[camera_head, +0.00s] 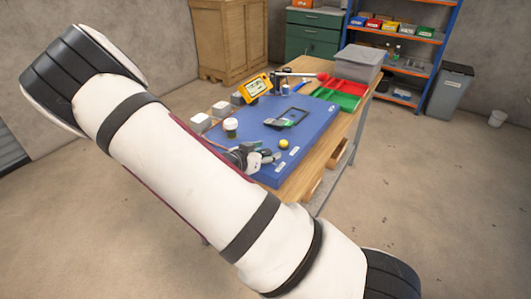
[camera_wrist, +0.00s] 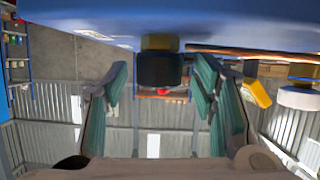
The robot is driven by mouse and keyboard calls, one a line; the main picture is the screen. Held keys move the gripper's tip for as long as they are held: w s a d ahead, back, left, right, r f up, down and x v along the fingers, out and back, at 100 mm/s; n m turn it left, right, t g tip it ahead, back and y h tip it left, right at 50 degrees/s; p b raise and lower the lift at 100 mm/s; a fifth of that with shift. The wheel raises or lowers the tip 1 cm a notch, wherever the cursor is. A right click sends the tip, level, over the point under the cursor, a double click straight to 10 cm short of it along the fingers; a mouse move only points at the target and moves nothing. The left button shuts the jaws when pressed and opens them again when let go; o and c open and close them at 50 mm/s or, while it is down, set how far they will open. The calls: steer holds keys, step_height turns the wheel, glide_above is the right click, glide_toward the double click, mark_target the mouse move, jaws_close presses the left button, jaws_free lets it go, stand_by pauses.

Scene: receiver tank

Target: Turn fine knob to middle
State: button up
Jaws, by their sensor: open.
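My gripper (camera_wrist: 160,84) is open in the wrist view, which looks upside down, with the blue surface at the top. Its two green fingers stand apart. A short black cylinder with a yellow band (camera_wrist: 160,66) appears between them, with a gap on each side; no contact shows. I cannot tell for certain whether this is the fine knob. In the head view my gripper (camera_head: 247,158) is low over the near edge of the blue panel (camera_head: 268,172), left of a yellow round knob (camera_head: 284,144). No readable setting shows on either piece.
A white-and-dark cylinder (camera_head: 231,127) stands on the panel behind my gripper. A dark frame (camera_head: 296,117) lies beyond. A yellow meter (camera_head: 255,87), white blocks (camera_head: 200,122), red and green trays (camera_head: 343,97) and a grey bin (camera_head: 357,63) occupy the wooden table's edges.

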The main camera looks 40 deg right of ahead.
steer(key=shift+d, duration=0.1)
steer(key=c, duration=1.2)
steer(key=shift+s+n+p, duration=0.1)
steer(key=shift+n+p, duration=0.2)
steer(key=shift+p, duration=0.15)
